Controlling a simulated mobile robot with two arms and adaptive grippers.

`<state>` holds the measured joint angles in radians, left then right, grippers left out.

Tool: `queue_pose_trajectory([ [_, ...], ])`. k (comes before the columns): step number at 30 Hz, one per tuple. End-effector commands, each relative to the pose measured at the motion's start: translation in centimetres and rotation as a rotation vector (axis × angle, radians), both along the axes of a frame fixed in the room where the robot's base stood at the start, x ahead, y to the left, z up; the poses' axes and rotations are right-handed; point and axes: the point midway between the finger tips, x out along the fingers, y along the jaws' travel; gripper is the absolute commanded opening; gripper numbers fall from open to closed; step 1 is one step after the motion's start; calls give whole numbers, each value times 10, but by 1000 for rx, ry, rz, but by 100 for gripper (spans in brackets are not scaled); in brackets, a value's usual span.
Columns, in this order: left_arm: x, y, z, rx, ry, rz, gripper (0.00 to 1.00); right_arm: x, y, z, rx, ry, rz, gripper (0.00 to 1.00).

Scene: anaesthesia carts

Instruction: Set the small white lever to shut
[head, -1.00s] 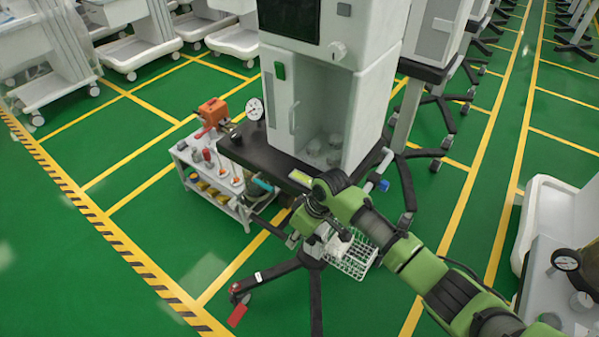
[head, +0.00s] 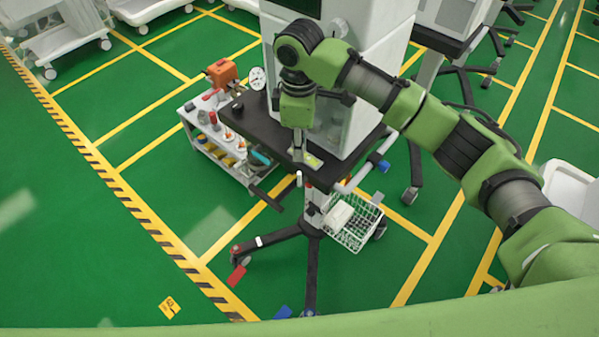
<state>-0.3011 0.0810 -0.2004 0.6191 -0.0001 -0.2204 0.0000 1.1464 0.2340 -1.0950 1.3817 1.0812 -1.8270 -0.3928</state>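My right arm comes in from the right, and my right gripper (head: 298,158) points down over the front edge of the black cart top (head: 262,133). Its fingers look small and narrow, and I cannot tell whether they are apart or together. A small white upright piece (head: 299,179), which looks like the white lever, shows just below the fingertips at the cart's front edge. I cannot tell whether the fingers touch it or how it is set. My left gripper is not in view.
A white wire basket (head: 362,234) with a white item hangs below the cart edge. A low trolley (head: 238,165) with tools and an orange device (head: 221,73) stands left. Black cart legs with a red tag (head: 237,276) spread over open green floor.

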Motion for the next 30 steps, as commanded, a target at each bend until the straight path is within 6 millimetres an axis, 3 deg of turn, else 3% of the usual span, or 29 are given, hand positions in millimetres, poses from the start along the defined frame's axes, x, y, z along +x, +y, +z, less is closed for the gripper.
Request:
queue_pose_trajectory([
  [9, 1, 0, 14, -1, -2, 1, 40, -1, -1, -67, -1, 3, -2, 16],
  [15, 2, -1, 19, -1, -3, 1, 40, -1, 0, -101, -1, 1, -2, 16],
  [21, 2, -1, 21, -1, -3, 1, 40, 0, 0, -116, 1, -1, -2, 16],
  [30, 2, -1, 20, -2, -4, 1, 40, 0, 0, -119, 1, -1, -2, 16],
])
